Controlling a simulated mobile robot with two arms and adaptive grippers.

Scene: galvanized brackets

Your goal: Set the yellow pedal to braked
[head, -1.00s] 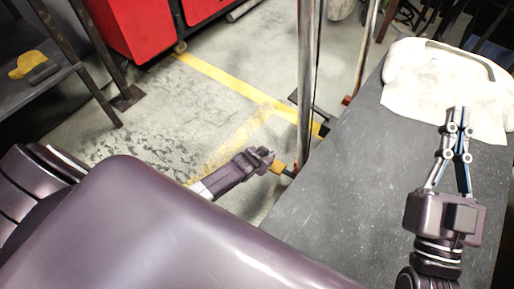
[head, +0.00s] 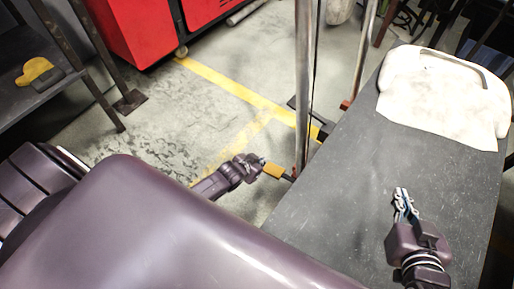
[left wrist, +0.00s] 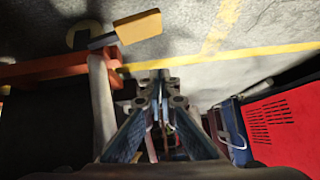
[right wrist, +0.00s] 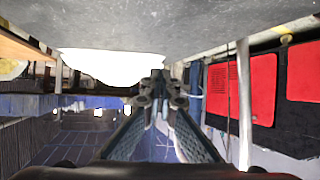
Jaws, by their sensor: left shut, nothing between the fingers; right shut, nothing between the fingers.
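The yellow pedal (head: 273,170) is a small block on a dark lever, low beside the left side of the bench, near the base of an upright post. It also shows in the left wrist view (left wrist: 138,27), above and left of my fingertips. My left gripper (head: 259,161) is shut and empty, just left of the pedal; I cannot tell whether they touch in the head view, but a gap shows in the left wrist view. My right gripper (head: 402,194) is shut and empty above the grey bench, away from the pedal.
The grey bench (head: 340,200) fills the right side, with a white cloth (head: 440,95) at its far end. A metal post (head: 303,80) rises beside the pedal. Red cabinets (head: 130,30) stand at the back left. The floor left of the pedal is open.

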